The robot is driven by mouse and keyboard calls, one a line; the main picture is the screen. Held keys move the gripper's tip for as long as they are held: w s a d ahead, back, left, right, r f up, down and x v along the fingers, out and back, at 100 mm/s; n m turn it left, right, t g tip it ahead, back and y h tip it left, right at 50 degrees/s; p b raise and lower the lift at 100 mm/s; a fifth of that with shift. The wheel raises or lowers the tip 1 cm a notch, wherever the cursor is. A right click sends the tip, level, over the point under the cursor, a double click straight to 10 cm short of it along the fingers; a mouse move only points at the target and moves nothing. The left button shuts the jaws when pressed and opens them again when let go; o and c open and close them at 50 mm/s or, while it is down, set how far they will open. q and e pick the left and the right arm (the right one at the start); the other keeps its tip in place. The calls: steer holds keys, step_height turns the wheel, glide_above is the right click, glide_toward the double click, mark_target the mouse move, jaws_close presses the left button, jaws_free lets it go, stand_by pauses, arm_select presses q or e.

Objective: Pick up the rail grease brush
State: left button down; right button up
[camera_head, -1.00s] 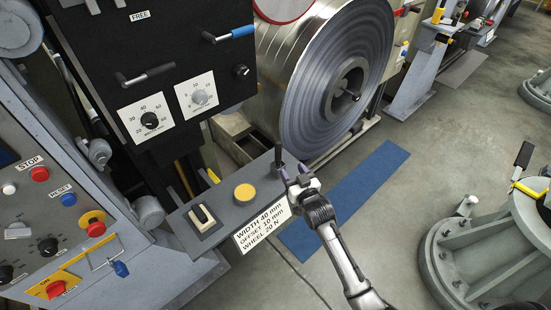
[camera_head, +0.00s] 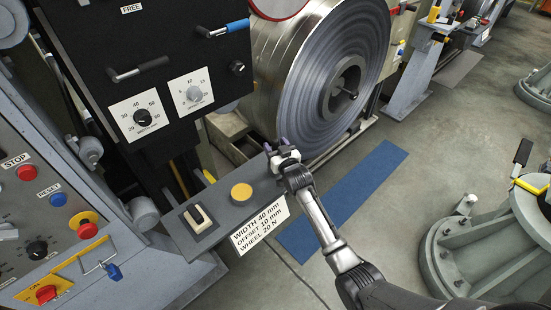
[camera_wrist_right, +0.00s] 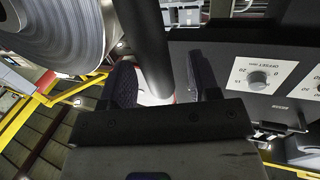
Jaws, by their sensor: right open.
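My right gripper (camera_head: 277,148) is at the far end of the grey control shelf (camera_head: 219,199). In the right wrist view its two dark fingers are spread apart. A thick dark cylinder (camera_wrist_right: 147,42) stands between or just beyond them; I cannot tell whether they touch it. It looks like the short dark upright handle at the shelf's end, hidden by the gripper in the head view. I cannot tell whether this is the rail grease brush, and no bristles show. My left gripper is not in view.
A large steel coil (camera_head: 350,45) stands just behind the gripper. A black dial panel (camera_head: 165,95) rises at left. A blue mat (camera_head: 350,195) lies on open floor.

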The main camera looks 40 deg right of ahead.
steer(key=shift+x, duration=1.2)
